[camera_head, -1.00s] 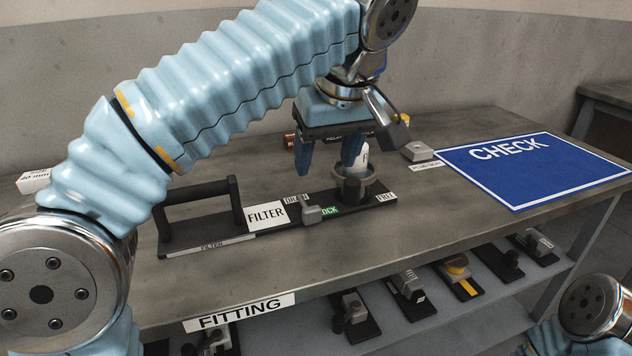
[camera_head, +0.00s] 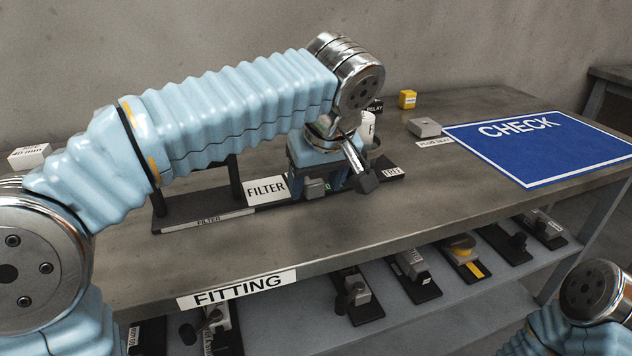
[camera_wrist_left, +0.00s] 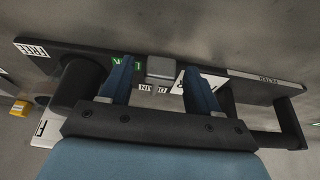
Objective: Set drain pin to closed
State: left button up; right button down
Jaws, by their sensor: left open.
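The filter pallet (camera_head: 185,221) is a long dark base on the bench, with a black handle at its left end. A small grey block (camera_head: 315,188), seemingly the drain pin, sits on it by the FILTER plate (camera_head: 266,190). My right gripper is not in view.
A dark cylinder (camera_wrist_left: 76,84) stands on the pallet towards the FREE label. A grey block (camera_head: 425,127), a yellow block (camera_head: 407,99) and the blue CHECK mat (camera_head: 545,150) are farther right. Several parts sit on the lower shelf. The bench front is clear.

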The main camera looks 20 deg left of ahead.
pick_arm(q)
jog(key=shift+c, duration=0.4)
grip_shut()
jog(key=shift+w+a+r+p, duration=0.1)
jog(key=shift+w+a+p, duration=0.2)
jog(key=shift+w, duration=0.2)
jog(key=shift+o, duration=0.4)
grip_release()
jog(key=p+v, duration=0.2)
jog(key=v, duration=1.1)
jog(key=shift+r+p, duration=0.3)
jog(key=shift+p, duration=0.1)
